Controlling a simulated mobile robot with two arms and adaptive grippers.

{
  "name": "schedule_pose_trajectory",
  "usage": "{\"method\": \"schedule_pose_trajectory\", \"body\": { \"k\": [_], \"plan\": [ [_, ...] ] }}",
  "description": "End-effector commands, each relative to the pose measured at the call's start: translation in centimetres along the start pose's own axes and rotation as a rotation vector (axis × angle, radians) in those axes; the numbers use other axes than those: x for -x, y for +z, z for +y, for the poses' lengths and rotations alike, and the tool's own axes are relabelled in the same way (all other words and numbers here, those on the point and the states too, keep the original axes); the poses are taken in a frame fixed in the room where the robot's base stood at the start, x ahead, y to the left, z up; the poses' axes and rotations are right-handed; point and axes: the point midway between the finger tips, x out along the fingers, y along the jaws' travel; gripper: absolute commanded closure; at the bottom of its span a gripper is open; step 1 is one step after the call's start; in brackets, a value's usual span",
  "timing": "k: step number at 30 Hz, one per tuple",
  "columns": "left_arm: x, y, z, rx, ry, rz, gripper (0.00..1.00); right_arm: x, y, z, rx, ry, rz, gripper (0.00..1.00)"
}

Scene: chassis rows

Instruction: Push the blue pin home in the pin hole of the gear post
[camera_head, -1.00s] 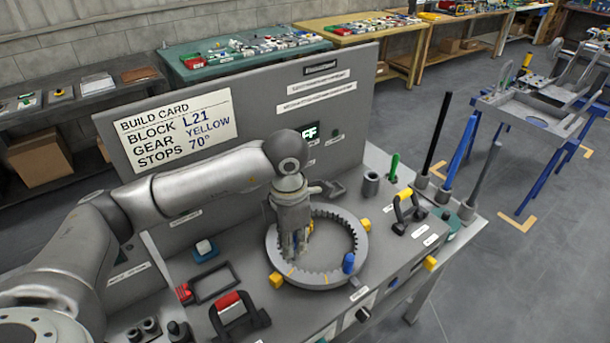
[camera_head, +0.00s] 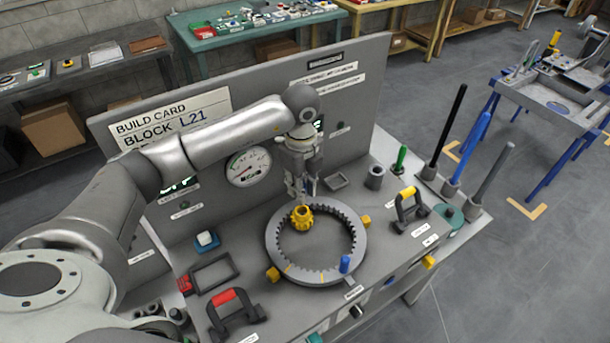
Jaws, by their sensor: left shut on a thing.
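My left gripper (camera_head: 302,193) is shut just above the yellow gear (camera_head: 302,217). It holds a small thing that its fingers mostly hide; a faint bluish trace there fits the blue pin, but its tip cannot be made out. The gear sits inside the grey toothed ring (camera_head: 273,246), near its far left inner edge. The gear post and its pin hole are too small or hidden to see. A thicker blue peg (camera_head: 345,265) stands upright on the near right of the ring. My right gripper is not in view.
An upright panel with the build card (camera_head: 175,125) and a gauge (camera_head: 249,167) rises behind my arm. Yellow blocks flank the ring. A red-topped handle (camera_head: 228,302), a yellow-topped handle (camera_head: 408,207) and tall rods at the right stand on the bench.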

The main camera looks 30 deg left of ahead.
Motion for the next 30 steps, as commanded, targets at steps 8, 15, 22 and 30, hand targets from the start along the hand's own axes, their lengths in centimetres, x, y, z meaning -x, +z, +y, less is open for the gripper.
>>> {"method": "schedule_pose_trajectory", "body": {
  "k": [8, 15, 22, 30],
  "plan": [
    [-0.5, 0.2, -0.1, 0.1, 0.001, -0.001, 1.0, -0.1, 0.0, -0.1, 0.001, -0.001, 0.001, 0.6],
    [-2.4, 0.2, -0.1, 0.098, 0.002, -0.001, 1.0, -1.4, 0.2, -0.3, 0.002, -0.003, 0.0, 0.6],
    [-3.8, 0.2, -0.1, 0.097, 0.002, -0.002, 1.0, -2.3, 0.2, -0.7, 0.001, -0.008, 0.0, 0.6],
    [-3.8, 0.2, -0.1, 0.096, 0.001, -0.002, 1.0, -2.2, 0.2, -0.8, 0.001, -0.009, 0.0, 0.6]
  ]
}}
